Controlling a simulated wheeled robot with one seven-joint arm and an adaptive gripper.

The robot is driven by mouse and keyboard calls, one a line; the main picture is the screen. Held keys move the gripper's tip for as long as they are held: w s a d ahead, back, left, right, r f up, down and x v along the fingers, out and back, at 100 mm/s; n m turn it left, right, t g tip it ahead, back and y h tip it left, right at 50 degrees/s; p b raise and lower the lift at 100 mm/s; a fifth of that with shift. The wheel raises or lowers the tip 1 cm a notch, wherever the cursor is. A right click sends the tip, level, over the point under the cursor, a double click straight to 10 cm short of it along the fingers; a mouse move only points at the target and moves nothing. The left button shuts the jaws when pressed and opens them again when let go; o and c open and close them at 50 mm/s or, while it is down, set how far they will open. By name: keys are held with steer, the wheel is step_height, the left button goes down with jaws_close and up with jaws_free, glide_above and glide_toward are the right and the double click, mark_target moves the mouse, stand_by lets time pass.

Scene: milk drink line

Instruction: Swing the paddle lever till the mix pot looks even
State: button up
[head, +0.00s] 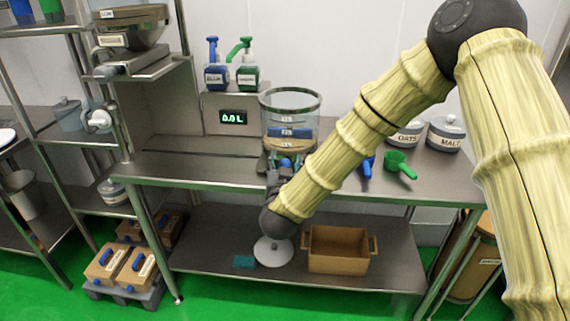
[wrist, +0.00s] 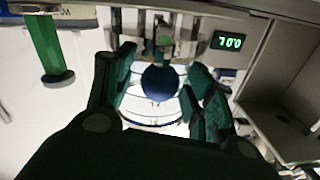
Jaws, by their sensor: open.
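The mix pot (head: 290,103) is a clear cylinder with a metal rim at the back of the steel table. Its upper part looks clear, with a blue band and a separate tan band low down. A round blue knob (head: 286,162), seemingly the paddle lever's end, sits low at the pot's front. In the wrist view, which is upside down, the blue knob (wrist: 160,83) lies between the two dark green fingers of my open gripper (wrist: 164,72). I cannot tell whether they touch it. In the head view my gripper (head: 280,170) is partly hidden by my arm.
Blue (head: 366,168) and green (head: 398,165) scoops and OATS (head: 407,132) and MALT (head: 446,134) jars are at right. The table's left part is clear. A brown crate (head: 338,250) is below.

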steer(key=s, duration=1.2)
steer(key=shift+d+f, duration=0.1)
steer(key=shift+d, duration=0.05)
steer(key=s+d+f+n+g+p, duration=0.1)
steer(key=s+d+f+g, duration=0.25)
steer(key=f, duration=0.55)
steer(key=s+d+f+g+y+p, duration=0.1)
steer(key=s+d+f+g, duration=0.3)
steer(key=f, duration=0.4)
steer(key=s+d+f+n+g+p, duration=0.15)
steer(key=s+d+f, duration=0.3)
steer(key=f, duration=0.45)
steer(key=s+d+f+g, duration=0.3)
steer(key=s+d, duration=0.2)
steer(key=s, duration=0.3)
steer(key=s+d+f+g+h+p, duration=0.1)
steer(key=s+d+f+g, duration=0.2)
steer(key=s, duration=0.6)
steer(key=s+d+f+g, duration=0.3)
steer(key=s+d+f, duration=0.1)
steer(key=s+d, duration=0.4)
steer(key=shift+s+f+m+p, duration=0.2)
steer(key=shift+f+m+p, duration=0.2)
steer(key=shift+m, duration=0.05)
